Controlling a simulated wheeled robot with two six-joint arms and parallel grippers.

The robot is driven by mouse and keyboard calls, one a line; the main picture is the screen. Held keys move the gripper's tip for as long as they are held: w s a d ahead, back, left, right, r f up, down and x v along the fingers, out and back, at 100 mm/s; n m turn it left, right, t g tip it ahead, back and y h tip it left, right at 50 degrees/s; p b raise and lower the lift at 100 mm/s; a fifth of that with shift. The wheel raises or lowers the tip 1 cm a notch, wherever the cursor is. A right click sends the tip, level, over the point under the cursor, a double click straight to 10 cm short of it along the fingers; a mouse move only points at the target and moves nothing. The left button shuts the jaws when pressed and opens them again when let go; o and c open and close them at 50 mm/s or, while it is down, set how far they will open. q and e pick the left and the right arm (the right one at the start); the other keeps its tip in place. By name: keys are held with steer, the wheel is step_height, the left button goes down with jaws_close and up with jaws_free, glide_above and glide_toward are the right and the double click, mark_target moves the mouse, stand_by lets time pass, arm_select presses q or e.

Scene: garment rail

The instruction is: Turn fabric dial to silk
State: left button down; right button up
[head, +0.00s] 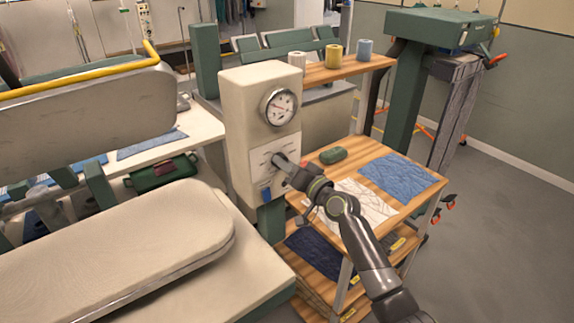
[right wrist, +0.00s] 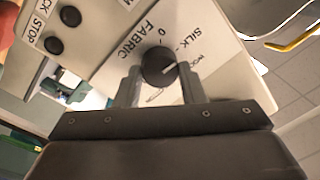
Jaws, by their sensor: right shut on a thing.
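The fabric dial is a round black knob (right wrist: 158,67) on the pale panel (head: 262,150) of the cream control box (head: 238,125). My right gripper (head: 284,162) reaches the panel from the lower right. In the right wrist view its two fingers (right wrist: 160,84) stand on either side of the knob, shut on it. The knob's white mark points to the right, roughly toward the wool label (right wrist: 195,65). The silk label (right wrist: 202,40) is above that, and the 0 lies near the knob's top. In the head view the gripper hides the knob. My left gripper is not in view.
A round gauge (head: 279,107) is above the panel. Two black buttons (right wrist: 70,16), one by a STOP label, are beside the dial. A padded press (head: 110,250) stands left. A wooden table (head: 375,160) with cloths is at the right, under my arm.

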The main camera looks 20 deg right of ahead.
stand_by(0.3)
steer(key=o, duration=1)
steer(key=shift+s+d, duration=0.1)
steer(key=b+v, duration=0.2)
steer(key=v, duration=1.5)
steer(key=shift+s+b, duration=0.1)
steer(key=shift+b, duration=0.3)
